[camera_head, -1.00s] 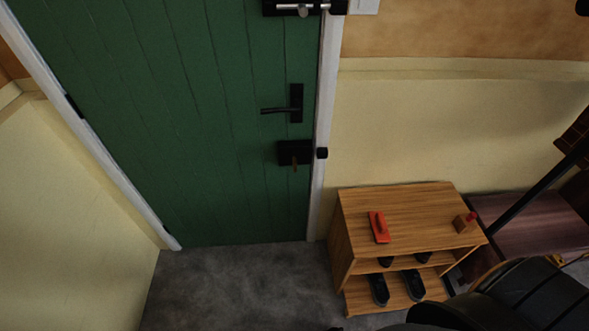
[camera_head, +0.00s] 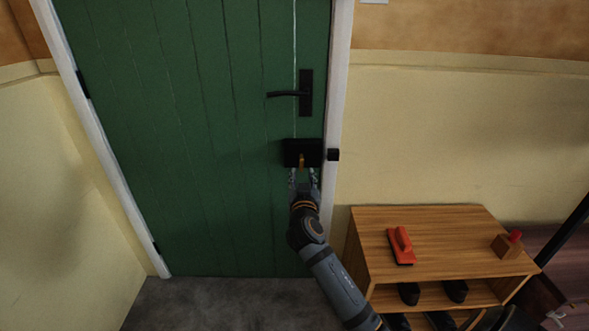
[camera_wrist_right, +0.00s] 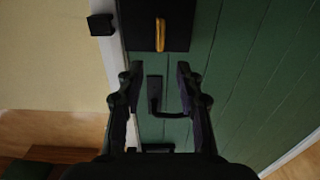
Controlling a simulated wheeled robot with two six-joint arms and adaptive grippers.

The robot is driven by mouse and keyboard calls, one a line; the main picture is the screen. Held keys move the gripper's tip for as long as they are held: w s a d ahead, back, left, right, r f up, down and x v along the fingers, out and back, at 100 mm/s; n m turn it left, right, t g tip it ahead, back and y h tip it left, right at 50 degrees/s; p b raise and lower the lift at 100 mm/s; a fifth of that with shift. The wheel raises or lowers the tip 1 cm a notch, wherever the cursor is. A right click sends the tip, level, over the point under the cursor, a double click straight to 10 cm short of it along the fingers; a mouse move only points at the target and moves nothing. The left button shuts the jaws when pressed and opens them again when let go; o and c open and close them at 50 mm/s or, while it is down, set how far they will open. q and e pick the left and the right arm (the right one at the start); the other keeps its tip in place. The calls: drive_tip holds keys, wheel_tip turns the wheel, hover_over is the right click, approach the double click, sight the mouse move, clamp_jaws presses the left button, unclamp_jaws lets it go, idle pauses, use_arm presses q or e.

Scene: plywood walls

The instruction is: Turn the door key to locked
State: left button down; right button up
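The green door (camera_head: 200,150) is closed in its white frame. A black lock box (camera_head: 292,151) sits on it below the black lever handle (camera_head: 304,93). The brass key (camera_head: 302,161) sticks out of the lock box and hangs vertical; it also shows in the right wrist view (camera_wrist_right: 160,35). My right gripper (camera_head: 303,172) is just below the lock box, its fingers open and apart. In the right wrist view the open fingers (camera_wrist_right: 158,72) are in line with the key, with nothing between them and the key beyond the tips. My left gripper is not in view.
A black strike piece (camera_head: 333,155) is on the frame beside the lock. The floor (camera_head: 210,305) before the door is clear.

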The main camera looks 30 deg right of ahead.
sight(302, 161)
drive_tip(key=x, duration=1)
drive_tip(key=shift+w+d, duration=0.1)
drive_tip(key=shift+w, duration=0.1)
clamp_jaws()
